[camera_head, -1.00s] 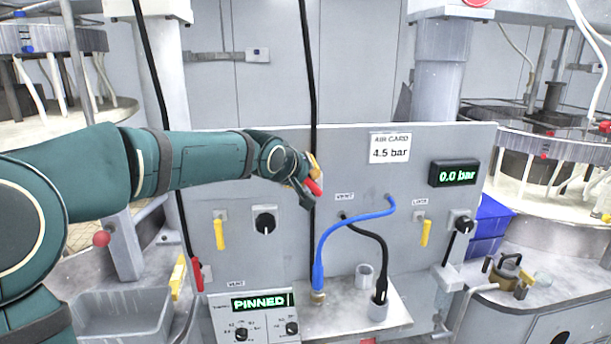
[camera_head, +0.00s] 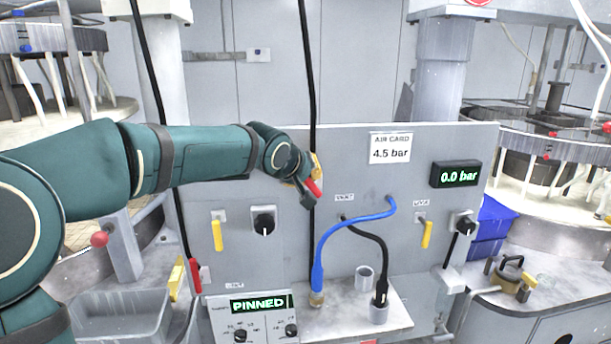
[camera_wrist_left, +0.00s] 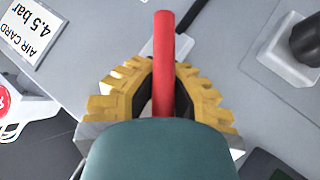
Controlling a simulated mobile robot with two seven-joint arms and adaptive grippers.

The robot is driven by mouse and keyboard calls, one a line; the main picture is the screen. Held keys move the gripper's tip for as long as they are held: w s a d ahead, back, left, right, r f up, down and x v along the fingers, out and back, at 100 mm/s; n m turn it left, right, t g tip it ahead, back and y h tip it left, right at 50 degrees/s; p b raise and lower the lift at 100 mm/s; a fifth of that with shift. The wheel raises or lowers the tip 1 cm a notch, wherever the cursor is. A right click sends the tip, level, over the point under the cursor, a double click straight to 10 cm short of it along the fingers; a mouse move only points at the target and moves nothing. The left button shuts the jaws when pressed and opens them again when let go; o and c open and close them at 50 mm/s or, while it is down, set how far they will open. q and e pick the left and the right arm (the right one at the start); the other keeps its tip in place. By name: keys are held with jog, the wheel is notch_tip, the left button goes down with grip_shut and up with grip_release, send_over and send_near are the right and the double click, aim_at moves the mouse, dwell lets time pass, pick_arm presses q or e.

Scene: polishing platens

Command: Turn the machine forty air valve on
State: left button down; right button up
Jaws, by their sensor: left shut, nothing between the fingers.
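A red handle (camera_head: 314,188) shows at the tip of my left gripper (camera_head: 308,180), beside the hanging black hose (camera_head: 312,90). In the left wrist view the red handle (camera_wrist_left: 164,65) runs between the yellow fingers of my left gripper (camera_wrist_left: 160,95); contact is unclear. The fingers are shut. A second red handle (camera_head: 197,278) is at the lower end of the left black hose. The grey panel (camera_head: 270,180) bears yellow levers, left (camera_head: 217,233) and right (camera_head: 427,234), both pointing down. I read no machine number. My right gripper is not in view.
The air card (camera_head: 390,148) reads 4.5 bar and the display (camera_head: 456,174) reads 0.0 bar. Blue (camera_head: 345,225) and black (camera_head: 384,260) hoses arch before the panel. Black knobs (camera_head: 263,222) (camera_head: 465,226) protrude. A grey bin (camera_head: 120,315) stands lower left.

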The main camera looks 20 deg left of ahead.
pick_arm(q)
jog(key=shift+d+f+m+g, duration=0.1)
jog(key=shift+d+m+g, duration=0.2)
jog(key=shift+d, duration=0.2)
dwell(0.8)
jog(key=c, duration=0.9)
grip_release()
jog(key=shift+s+d+r+y, duration=0.15)
jog(key=shift+r+y, duration=0.05)
jog(key=shift+y, duration=0.1)
jog(key=v, duration=1.2)
